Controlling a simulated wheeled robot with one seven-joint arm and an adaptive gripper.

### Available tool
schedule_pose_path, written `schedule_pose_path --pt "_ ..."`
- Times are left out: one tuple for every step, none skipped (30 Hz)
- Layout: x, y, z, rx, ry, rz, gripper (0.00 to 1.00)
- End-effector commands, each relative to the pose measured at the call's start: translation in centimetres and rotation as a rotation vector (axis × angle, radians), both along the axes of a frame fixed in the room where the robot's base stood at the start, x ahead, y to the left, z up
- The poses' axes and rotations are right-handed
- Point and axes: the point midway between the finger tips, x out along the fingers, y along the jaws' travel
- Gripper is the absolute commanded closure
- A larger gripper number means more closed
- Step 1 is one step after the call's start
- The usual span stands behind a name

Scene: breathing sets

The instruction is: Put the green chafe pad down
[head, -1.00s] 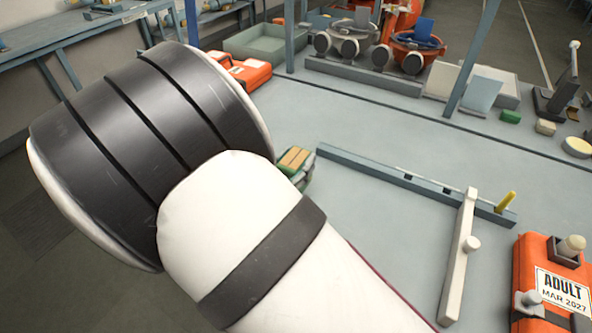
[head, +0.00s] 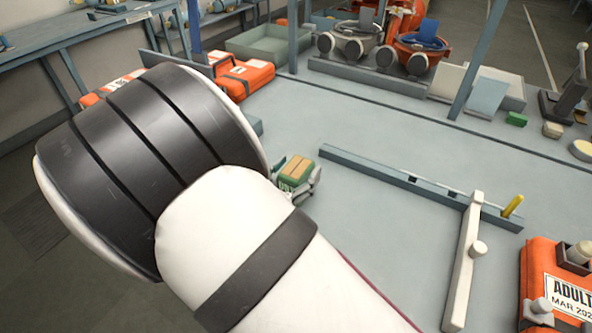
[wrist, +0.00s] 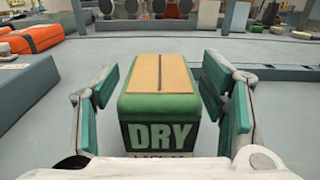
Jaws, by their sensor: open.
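The green chafe pad (head: 298,171) shows in the head view as a green block with a tan top, just right of my wrist. In the wrist view the pad (wrist: 159,100) is upright and centred, with DRY on its near face and a dark line along its tan top. My gripper (wrist: 160,110) is open, with one teal-lined finger on each side of the pad and narrow gaps beside it. The gripper (head: 300,186) is partly hidden by my arm in the head view. The pad appears to be at bench level, but its underside is hidden.
A grey-blue rail (head: 390,178) and white bar (head: 463,262) lie right of the pad. An orange case marked ADULT (head: 540,262) is at far right. A grey-blue block (wrist: 38,102) lies left of my gripper. Bench (head: 350,122) behind the pad is clear.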

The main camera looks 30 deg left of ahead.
Motion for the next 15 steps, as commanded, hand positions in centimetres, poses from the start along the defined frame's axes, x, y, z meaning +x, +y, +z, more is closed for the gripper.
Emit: schedule_pose_path --pt "-0.1 0.0 0.3 0.001 0.0 0.0 0.34" --pt "-0.4 0.1 0.2 0.001 0.0 0.002 0.34" --pt "-0.9 0.2 0.2 0.001 0.001 0.003 0.34" --pt "-1.4 0.2 0.1 0.0 0.001 0.004 0.34" --pt "-1.9 0.3 0.1 0.0 0.002 0.004 0.34" --pt "-2.6 0.3 0.1 0.0 0.002 0.004 0.34" --pt "-3.2 0.3 0.1 -0.001 0.001 0.004 0.34" --pt "-3.9 0.4 0.1 -0.001 0.001 0.004 0.34" --pt "-4.7 0.5 0.1 0.0 0.002 0.005 0.34" --pt "-5.4 0.6 0.1 0.0 0.002 0.005 0.34" --pt "-6.0 0.6 0.1 0.0 0.001 0.004 0.34" --pt "-6.8 0.6 0.1 0.0 0.001 0.005 0.34" --pt "-7.4 0.7 0.1 0.0 0.001 0.004 0.34" --pt "-8.0 0.7 0.1 0.0 0.001 0.003 0.34" --pt "-8.7 0.8 0.1 0.0 0.001 0.004 0.34"
